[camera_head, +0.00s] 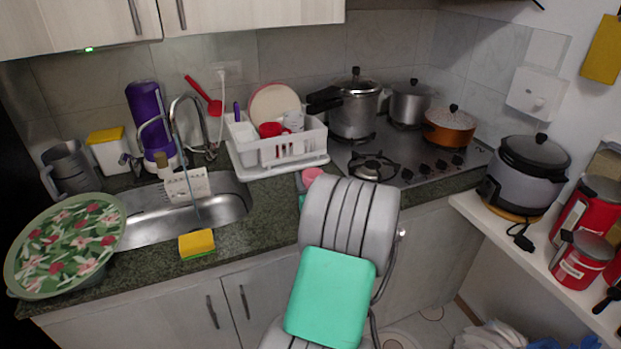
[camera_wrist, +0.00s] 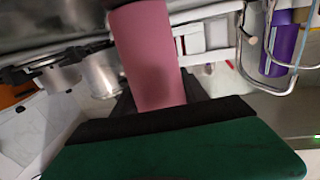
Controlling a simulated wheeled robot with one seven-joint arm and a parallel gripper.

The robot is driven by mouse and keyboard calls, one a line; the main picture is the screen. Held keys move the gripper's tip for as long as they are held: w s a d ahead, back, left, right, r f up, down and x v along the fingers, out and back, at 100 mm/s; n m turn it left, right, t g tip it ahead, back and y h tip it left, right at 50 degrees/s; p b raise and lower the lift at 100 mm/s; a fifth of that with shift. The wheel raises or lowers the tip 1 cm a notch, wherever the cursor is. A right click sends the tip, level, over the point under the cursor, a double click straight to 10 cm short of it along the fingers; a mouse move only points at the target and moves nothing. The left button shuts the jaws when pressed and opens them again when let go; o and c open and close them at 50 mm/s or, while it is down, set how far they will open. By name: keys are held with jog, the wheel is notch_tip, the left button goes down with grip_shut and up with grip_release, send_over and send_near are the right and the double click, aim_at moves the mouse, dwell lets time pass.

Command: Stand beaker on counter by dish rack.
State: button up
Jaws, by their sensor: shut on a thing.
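The beaker is a plain pink cylinder (camera_wrist: 148,55), large in the middle of the wrist view. My gripper (camera_wrist: 158,90) is shut on it, with dark fingers on both sides. In the head view only a small pink part of the beaker (camera_head: 312,175) shows past my grey arm. It appears at the counter's front, just right of and in front of the white dish rack (camera_head: 280,150). My arm hides most of the gripper and the beaker's lower part, so I cannot tell whether it touches the counter (camera_head: 262,215).
The stove (camera_head: 415,165) with pots is to the right of the rack. The sink (camera_head: 225,205) is to the left, with a yellow sponge (camera_head: 197,243) at its front edge. A strip of counter in front of the rack is clear.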

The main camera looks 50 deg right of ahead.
jog(key=o, duration=1.4)
jog(key=shift+f, duration=0.1)
jog(key=shift+c, duration=0.2)
jog(key=shift+r+p, duration=0.35)
jog(key=shift+p, duration=0.05)
jog(key=b+v, duration=0.1)
jog(key=v, duration=0.4)
jog(key=b+v, duration=0.2)
jog(key=v, duration=0.4)
jog(key=shift+s+f+b, duration=0.1)
jog(key=shift+f+b, duration=0.1)
jog(key=shift+b, duration=0.1)
jog(key=shift+s+a, duration=0.35)
